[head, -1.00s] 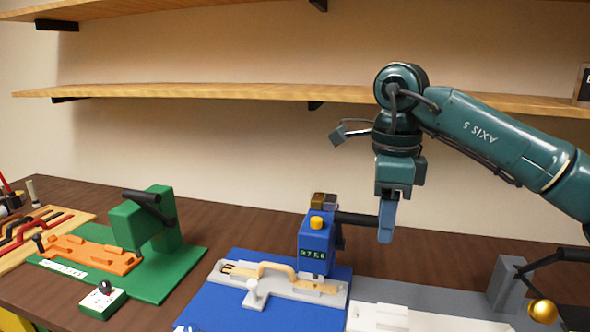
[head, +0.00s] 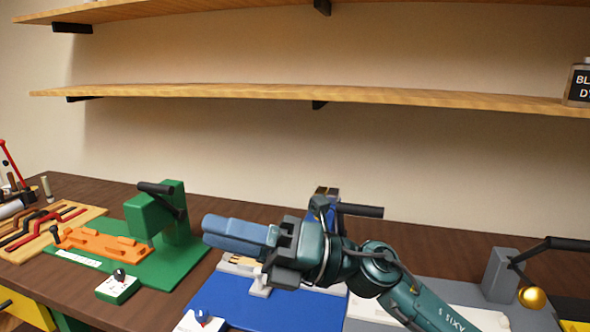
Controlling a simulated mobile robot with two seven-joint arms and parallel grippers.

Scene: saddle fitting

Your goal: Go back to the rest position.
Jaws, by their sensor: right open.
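My right gripper (head: 215,231) reaches in from the lower right and points left, its blue-grey fingers above the blue station's mat (head: 245,311). Its fingers overlap in this view; the jaws are open, and I see nothing held. The teal wrist hides most of the blue press (head: 322,203) and part of the pale fixture (head: 243,261) on the blue mat. My left gripper is not in view.
A green press (head: 158,214) with an orange fixture (head: 100,241) stands at the left. A grey stand (head: 500,275) with a brass ball (head: 533,298) is at the right. Shelves (head: 220,92) hang on the wall; a labelled bottle (head: 578,84) stands on one.

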